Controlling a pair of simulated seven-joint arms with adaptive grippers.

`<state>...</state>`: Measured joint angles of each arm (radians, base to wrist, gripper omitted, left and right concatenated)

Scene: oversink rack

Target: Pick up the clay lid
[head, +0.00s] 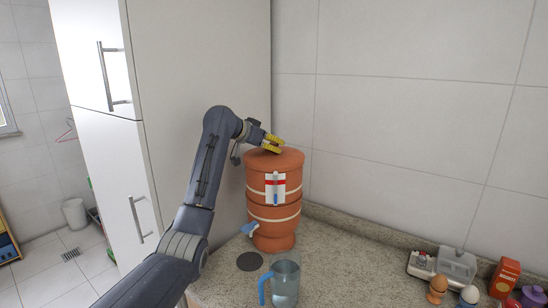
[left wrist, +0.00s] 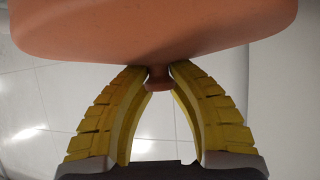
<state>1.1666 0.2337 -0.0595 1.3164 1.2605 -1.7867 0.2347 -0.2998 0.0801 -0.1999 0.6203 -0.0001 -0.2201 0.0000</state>
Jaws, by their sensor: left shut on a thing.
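The clay lid (head: 287,159) is a round orange-brown disc on top of the clay water filter (head: 272,212), with no clear gap between them in the head view. In the left wrist view, the lid (left wrist: 155,25) fills the top of the picture, and its small knob (left wrist: 158,77) sits between the yellow fingertips. My left gripper (head: 272,143) reaches in from the left over the lid. It is shut on the knob (left wrist: 160,72). The fingers hide most of the knob in the head view. My right gripper is not in view.
The filter stands on a speckled counter (head: 345,260) beside a tall white cabinet (head: 205,90), with a tiled wall behind. A blue-handled jug (head: 285,283) stands in front. Eggs in cups (head: 438,288), a grey-white appliance (head: 455,266) and an orange box (head: 505,278) are at right.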

